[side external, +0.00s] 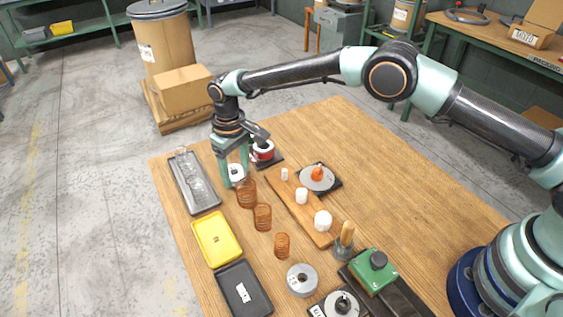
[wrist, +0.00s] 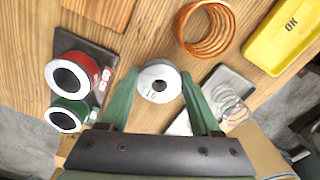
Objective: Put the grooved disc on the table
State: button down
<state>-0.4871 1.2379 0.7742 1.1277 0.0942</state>
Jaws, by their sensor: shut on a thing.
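The grooved disc (wrist: 158,70) is silver with a hole in its middle, and it sits between the two green fingers of my gripper (wrist: 159,84). In the side external view my gripper (side external: 235,178) points down near the far left part of the wooden table (side external: 385,190), shut on the disc, which shows pale between the fingers. I cannot tell how high the disc is above the table. Its groove is not clear in either view.
A grey tray (side external: 188,168) with silver springs is left of my gripper. Copper coils (side external: 262,217) stand nearby. Red (wrist: 80,75) and green (wrist: 68,114) spools are close beside the fingers. A yellow tray (side external: 217,238) lies nearer. The table's far right area is clear.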

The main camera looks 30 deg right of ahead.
jog(key=shift+c, duration=0.5)
grip_release()
jog(key=shift+f, duration=0.1)
notch_tip(320, 180, up, 12)
jog(key=s+d+r+m+t, duration=0.1)
jog(key=s+d+r, duration=0.2)
jog(key=d+r, duration=0.45)
jog(key=s+d+r+m+t, duration=0.1)
jog(key=s+d+r+t, duration=0.15)
jog(key=d+r, duration=0.5)
jog(key=s+d+f+m+t, duration=0.1)
jog(key=s+d, duration=0.5)
jog(key=s, duration=0.2)
jog(key=s+d+f+m+t, duration=0.1)
jog(key=s+d, duration=0.5)
jog(key=s, duration=0.2)
jog(key=shift+s+f+m, duration=0.15)
jog(key=shift+s+m, duration=0.15)
jog(key=shift+s, duration=0.1)
